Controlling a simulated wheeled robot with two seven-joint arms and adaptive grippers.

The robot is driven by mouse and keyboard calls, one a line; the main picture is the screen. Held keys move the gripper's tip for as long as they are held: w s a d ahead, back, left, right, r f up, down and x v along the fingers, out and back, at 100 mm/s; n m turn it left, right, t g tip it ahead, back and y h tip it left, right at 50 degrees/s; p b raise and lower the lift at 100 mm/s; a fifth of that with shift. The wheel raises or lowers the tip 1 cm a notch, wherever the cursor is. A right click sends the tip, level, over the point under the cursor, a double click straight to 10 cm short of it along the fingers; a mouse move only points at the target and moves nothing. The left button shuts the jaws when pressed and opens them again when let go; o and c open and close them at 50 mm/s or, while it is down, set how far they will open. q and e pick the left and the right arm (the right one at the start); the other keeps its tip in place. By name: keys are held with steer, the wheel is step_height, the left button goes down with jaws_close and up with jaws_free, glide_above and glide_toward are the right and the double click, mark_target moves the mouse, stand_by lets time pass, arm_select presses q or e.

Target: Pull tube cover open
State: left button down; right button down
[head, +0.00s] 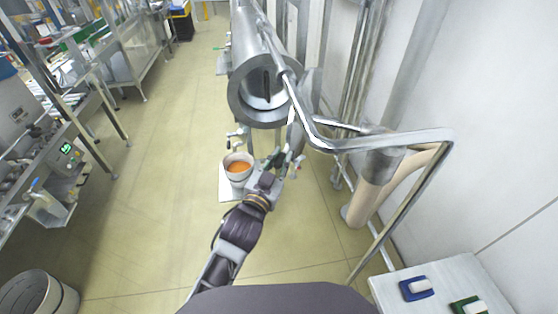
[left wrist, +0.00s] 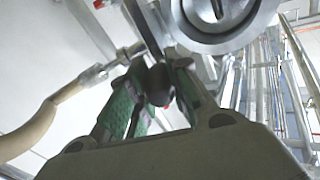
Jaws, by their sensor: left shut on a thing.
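The large metal tube (head: 243,107) points toward me at the upper middle of the head view. Its round end has a thick rim and a recessed face with a dark slot. The round end (left wrist: 232,42) also fills the top of the left wrist view. My left gripper (head: 290,160) is just below and right of the tube's end. In the left wrist view its green-padded fingers (left wrist: 158,95) are closed around a dark, rounded handle (left wrist: 157,84). The handle runs up beside the tube's end; where it joins the cover is unclear. My right gripper is not in view.
A bent metal bar (head: 385,141) crosses in front, right of the tube. A beige hose (head: 372,200) hangs below it. A cup with orange contents (head: 238,168) stands below the tube. A white table (head: 440,275) is at lower right. Open floor lies to the left.

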arm_select(q)
steer(key=c, duration=1.3)
jaws_free()
steer(key=v, duration=1.2)
